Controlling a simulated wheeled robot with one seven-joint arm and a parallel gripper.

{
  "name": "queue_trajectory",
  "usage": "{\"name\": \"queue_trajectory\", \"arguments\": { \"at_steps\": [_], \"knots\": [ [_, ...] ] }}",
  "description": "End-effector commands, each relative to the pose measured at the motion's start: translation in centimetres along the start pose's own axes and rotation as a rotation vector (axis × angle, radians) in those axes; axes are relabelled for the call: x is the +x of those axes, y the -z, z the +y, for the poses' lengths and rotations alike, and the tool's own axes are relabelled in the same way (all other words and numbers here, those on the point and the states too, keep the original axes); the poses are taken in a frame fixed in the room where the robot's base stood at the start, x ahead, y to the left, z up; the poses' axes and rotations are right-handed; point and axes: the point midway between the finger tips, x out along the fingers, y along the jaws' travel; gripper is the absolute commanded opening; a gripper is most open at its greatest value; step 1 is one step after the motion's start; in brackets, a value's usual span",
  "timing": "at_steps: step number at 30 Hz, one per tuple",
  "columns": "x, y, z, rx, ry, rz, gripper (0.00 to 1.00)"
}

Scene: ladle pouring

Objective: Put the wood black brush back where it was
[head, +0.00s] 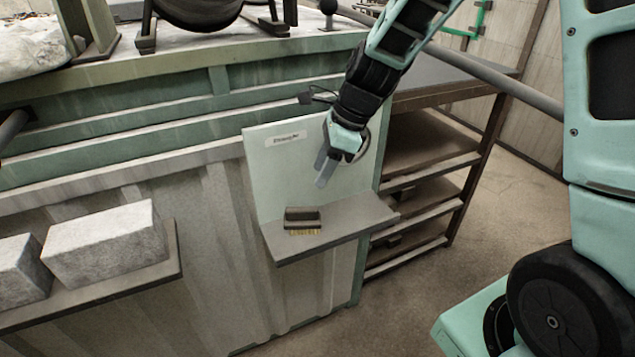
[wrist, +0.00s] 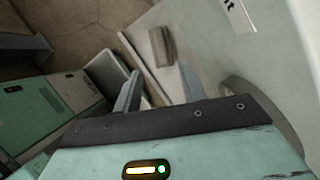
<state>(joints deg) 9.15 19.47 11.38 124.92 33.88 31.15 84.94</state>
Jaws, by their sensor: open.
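The wood black brush (head: 302,219) lies on a small grey shelf (head: 345,226) with its yellowish bristles facing down and toward the front. The shelf has a pale green back panel (head: 284,172) with a label. My gripper (head: 322,170) is open and empty, above the shelf and to the upper right of the brush, apart from it. In the wrist view the brush (wrist: 161,47) shows on the shelf beyond the two spread fingers (wrist: 160,92). Nothing is between the fingers.
Another shelf at the left holds pale stone blocks (head: 107,243). A brown metal rack (head: 430,150) stands right of the brush shelf. A green-edged bench (head: 200,62) runs behind, above the panel. Bare floor (head: 500,200) lies to the right.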

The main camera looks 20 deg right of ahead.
Motion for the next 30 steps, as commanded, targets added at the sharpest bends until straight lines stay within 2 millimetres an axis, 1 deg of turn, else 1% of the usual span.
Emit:
{"name": "queue_trajectory", "arguments": {
  "at_steps": [2,5,8,9,11,12,14,15,18,21,24,30],
  "knots": [
    [-0.3,-0.6,1.0,-0.072,-0.01,0.005,0.41],
    [-0.4,-2.3,4.2,-0.322,-0.044,0.024,0.41],
    [-0.6,-4.0,9.4,-0.745,-0.105,0.05,0.41],
    [-0.8,-4.5,11.7,-0.942,-0.133,0.06,0.41],
    [-1.1,-4.8,15.2,-1.243,-0.181,0.072,0.41],
    [-1.4,-4.7,17.3,-1.438,-0.214,0.079,0.41],
    [-1.7,-4.4,20.1,-1.714,-0.263,0.086,0.41],
    [-2.0,-4.0,21.7,-1.882,-0.295,0.09,0.41],
    [-2.5,-3.0,24.7,-2.228,-0.369,0.094,0.41],
    [-2.9,-2.1,26.4,-2.455,-0.423,0.095,0.41],
    [-3.1,-1.7,27.1,-2.569,-0.452,0.094,0.41],
    [-3.1,-1.6,27.2,-2.596,-0.461,0.093,0.41]
  ]
}}
